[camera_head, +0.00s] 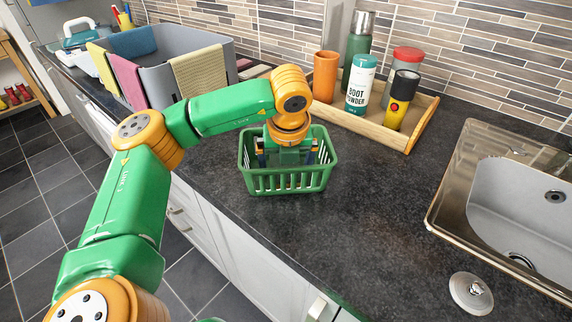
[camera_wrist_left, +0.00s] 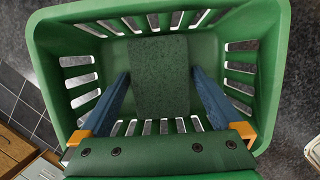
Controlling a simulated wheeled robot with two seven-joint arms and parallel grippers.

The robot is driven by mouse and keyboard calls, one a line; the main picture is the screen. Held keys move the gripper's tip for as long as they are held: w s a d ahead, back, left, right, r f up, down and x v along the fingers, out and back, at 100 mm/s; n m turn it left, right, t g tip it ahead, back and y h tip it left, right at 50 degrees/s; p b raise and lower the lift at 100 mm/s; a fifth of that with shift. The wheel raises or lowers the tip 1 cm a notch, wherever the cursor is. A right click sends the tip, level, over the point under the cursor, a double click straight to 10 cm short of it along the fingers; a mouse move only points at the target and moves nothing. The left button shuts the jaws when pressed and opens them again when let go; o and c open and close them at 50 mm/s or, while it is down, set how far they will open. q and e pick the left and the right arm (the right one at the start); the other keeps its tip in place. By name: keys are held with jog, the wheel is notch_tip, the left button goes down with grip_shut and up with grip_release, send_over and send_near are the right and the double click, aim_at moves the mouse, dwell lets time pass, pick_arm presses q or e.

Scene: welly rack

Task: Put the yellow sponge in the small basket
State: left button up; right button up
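The small green basket (camera_head: 287,181) stands on the dark counter in the head view. Its green rim (camera_wrist_left: 284,50) frames most of the left wrist view. Inside it is a flat pad with a dark green speckled top (camera_wrist_left: 159,78), apparently the sponge; no yellow shows on it. My left gripper (camera_head: 286,155) reaches down into the basket. In the wrist view its two blue fingers (camera_wrist_left: 160,72) stand along opposite sides of the pad, their tips against its edges. Whether the pad rests on the basket floor is hard to tell. My right gripper is out of view.
A grey tub (camera_head: 222,62) with cloths over its rim stands back left. A wooden tray (camera_head: 415,128) with bottles and a flask is behind the basket. A sink (camera_head: 520,200) lies right, with a metal plug (camera_head: 471,294) in front. The counter between is clear.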

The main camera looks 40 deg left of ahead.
pick_arm(q)
jog(key=shift+r, duration=0.1)
jog(key=shift+r, duration=0.35)
jog(key=v, duration=0.5)
jog(key=shift+d+r, duration=0.15)
jog(key=shift+r, duration=0.15)
jog(key=p+v, duration=0.1)
jog(key=v, duration=0.5)
jog(key=shift+s, duration=0.1)
jog(key=shift+f, duration=0.1)
